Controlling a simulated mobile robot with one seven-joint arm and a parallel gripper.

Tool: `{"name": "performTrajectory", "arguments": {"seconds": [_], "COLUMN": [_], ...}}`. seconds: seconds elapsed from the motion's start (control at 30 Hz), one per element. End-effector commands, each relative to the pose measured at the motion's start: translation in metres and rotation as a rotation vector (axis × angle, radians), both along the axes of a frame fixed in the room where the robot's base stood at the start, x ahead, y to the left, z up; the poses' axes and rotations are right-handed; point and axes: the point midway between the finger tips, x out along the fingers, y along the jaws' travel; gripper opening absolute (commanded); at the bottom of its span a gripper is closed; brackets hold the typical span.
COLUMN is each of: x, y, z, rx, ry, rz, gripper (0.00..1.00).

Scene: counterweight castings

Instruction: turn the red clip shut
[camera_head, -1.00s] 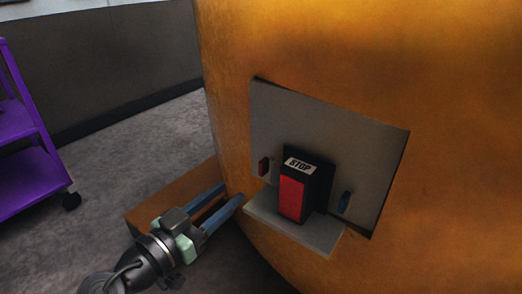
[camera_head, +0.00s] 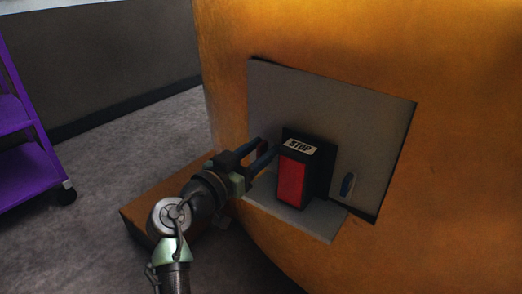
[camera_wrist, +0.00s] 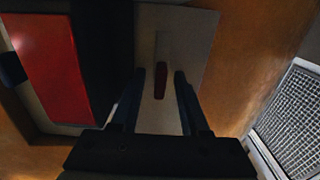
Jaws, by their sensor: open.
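The red clip (camera_head: 262,147) is a small upright piece on the grey plate, left of the black STOP box, partly hidden by my fingers in the head view. In the wrist view the red clip (camera_wrist: 160,82) shows between the two fingers, with a gap on either side. My gripper (camera_head: 266,148) is open and points at the plate; it also shows in the wrist view (camera_wrist: 159,75). I cannot tell how deep the fingertips reach around the clip.
The black box with a red front (camera_head: 291,180) stands close right of my fingers on a grey ledge (camera_head: 318,225). A blue clip (camera_head: 347,185) is right of it. The grey plate (camera_head: 350,115) sits in a large orange casting (camera_head: 460,150). A purple cart (camera_head: 30,170) stands far left.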

Motion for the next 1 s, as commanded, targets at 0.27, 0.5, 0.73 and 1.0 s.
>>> {"name": "performTrajectory", "arguments": {"seconds": [0.27,0.5,0.73,1.0], "x": [-0.0003,-0.0004,-0.0004,0.0], "y": [0.0001,0.0001,-0.0001,-0.0002], "z": [0.0,-0.0001,0.0006,0.0024], "rx": [0.0,0.0,-0.023,-0.138], "ry": [0.0,0.0,0.016,0.101], "rz": [0.0,-0.001,-0.002,-0.003], "gripper": [0.04,0.0,0.0,0.0]}}
